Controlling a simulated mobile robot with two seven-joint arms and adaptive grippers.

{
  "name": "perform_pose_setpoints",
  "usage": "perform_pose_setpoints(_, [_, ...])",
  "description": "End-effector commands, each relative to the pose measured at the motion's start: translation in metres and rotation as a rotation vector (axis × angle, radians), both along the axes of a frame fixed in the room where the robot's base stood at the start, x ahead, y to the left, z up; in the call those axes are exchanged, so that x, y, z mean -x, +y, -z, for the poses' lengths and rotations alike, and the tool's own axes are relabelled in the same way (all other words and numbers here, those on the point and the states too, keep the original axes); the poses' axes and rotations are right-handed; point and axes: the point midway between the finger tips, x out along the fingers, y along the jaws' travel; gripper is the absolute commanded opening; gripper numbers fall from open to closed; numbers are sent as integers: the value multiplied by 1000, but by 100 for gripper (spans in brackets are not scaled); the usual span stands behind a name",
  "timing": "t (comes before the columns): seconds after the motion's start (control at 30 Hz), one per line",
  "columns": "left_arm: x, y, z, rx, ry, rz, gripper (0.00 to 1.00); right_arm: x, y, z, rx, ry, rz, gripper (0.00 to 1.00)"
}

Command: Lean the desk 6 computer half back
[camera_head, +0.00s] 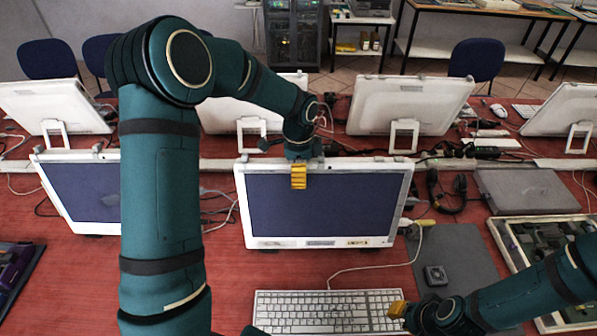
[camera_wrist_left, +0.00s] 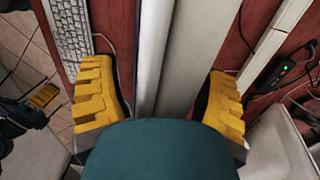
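The white all-in-one computer (camera_head: 320,242) with a dark screen stands upright at the front middle of the red desk. My left gripper (camera_head: 299,177) is at the middle of its top edge, with one yellow finger in front of the screen and the other hidden behind. In the left wrist view, the open left gripper (camera_wrist_left: 162,100) has its yellow fingers on either side of the computer's white top edge (camera_wrist_left: 175,60), with gaps showing. My right gripper (camera_head: 398,309) is low by the keyboard's right end; its yellow tip shows, but its opening is unclear.
A white keyboard (camera_head: 325,312) lies in front of the computer. To the right are a dark mat with a small box (camera_head: 436,276), headphones (camera_head: 446,192), a closed laptop (camera_head: 527,191) and a framed tray (camera_head: 500,237). Another white computer (camera_head: 80,190) stands left; more stand behind.

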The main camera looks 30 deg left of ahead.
Motion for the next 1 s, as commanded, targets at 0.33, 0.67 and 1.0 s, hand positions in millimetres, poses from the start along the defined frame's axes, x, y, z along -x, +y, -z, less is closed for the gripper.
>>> perform_pose_setpoints(0.33, [0,0,-6,0,1,0,73,0,0,0,0,0,0,23])
perform_pose_setpoints(0.67, [-5,2,-66,1,-3,-1,73,0,0,0,0,0,0,23])
perform_pose_setpoints(1.0, [-9,4,-114,1,2,1,73,0,0,0,0,-1,0,23])
